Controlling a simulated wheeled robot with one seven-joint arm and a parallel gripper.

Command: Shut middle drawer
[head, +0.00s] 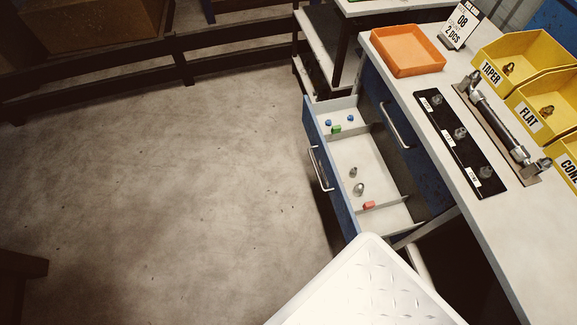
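A drawer (328,172) with a blue front and a silver bar handle (320,168) is pulled far out of the workbench on its left side. Its light inside is split by dividers and holds small blue parts (339,121), a green block (336,129), metal fittings (357,181) and a red block (369,205). Above it, another blue drawer front (405,140) with its own handle (396,125) is flush with the bench. What lies below the open drawer is mostly hidden, so its place in the stack is hard to tell. My gripper is not in view.
The workbench top (480,215) carries an orange tray (408,52), a black fittings strip (461,138), a hose assembly (503,124) and yellow bins (540,108). The concrete floor (160,190) left of the drawer is clear. A dark rail (180,60) runs along the back.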

